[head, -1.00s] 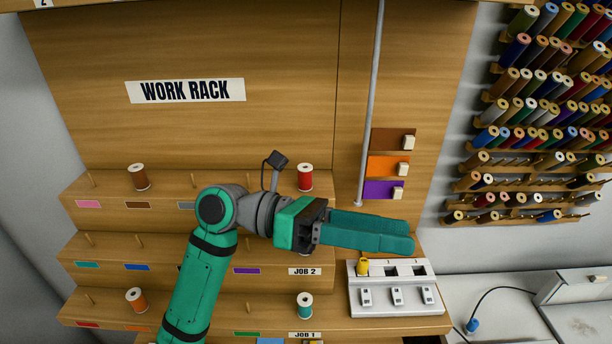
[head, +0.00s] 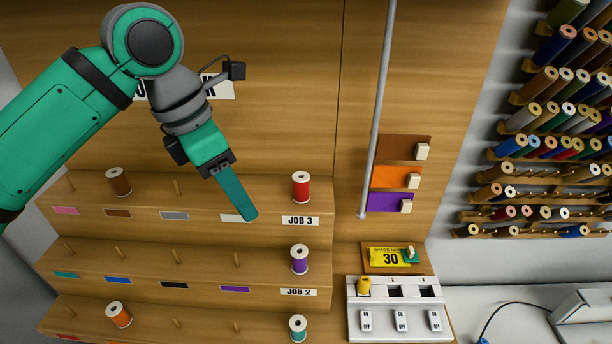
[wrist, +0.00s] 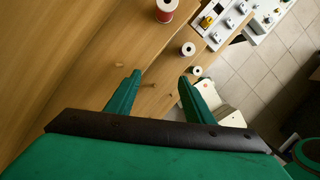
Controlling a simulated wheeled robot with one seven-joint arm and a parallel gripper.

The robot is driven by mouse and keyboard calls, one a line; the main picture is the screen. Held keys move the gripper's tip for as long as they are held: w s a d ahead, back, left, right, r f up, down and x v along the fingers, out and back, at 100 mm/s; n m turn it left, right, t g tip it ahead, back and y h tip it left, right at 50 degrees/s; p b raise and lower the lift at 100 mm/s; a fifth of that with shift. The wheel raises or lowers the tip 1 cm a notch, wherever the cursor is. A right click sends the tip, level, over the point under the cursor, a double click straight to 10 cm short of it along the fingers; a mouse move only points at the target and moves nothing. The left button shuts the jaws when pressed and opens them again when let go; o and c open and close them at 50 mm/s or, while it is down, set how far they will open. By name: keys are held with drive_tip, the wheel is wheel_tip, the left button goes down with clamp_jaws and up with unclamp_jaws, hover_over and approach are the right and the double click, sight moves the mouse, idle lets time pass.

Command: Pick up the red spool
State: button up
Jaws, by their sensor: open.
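The red spool (head: 301,187) stands upright on the top step of the work rack, at its right end above the JOB 3 label. It also shows at the top of the wrist view (wrist: 166,9). My gripper (head: 247,214) is to the left of the red spool in the head view, over the top step's front edge and apart from the spool. In the wrist view its two fingers (wrist: 158,92) are spread with nothing held between them.
A purple spool (head: 299,259) and a teal spool (head: 298,328) stand on the lower steps. A brown spool (head: 118,182) is on the top step's left. Bare pegs line the steps. A vertical grey rod (head: 377,110) stands right of the red spool. A white switch box (head: 400,310) is lower right.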

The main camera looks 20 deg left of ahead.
sight(301, 179)
drive_tip(key=w+d, duration=0.1)
drive_tip(key=w, duration=0.1)
drive_tip(key=w+d, duration=0.4)
drive_tip(key=shift+w+r, duration=0.1)
drive_tip(key=shift+w, duration=0.25)
drive_tip(key=w+d, duration=0.2)
drive_tip(key=shift+w+d, duration=0.25)
drive_tip(key=shift+w, duration=0.15)
drive_tip(key=x, duration=0.3)
drive_tip(key=shift+s+a, duration=0.1)
drive_tip(key=shift+a, duration=0.05)
clamp_jaws()
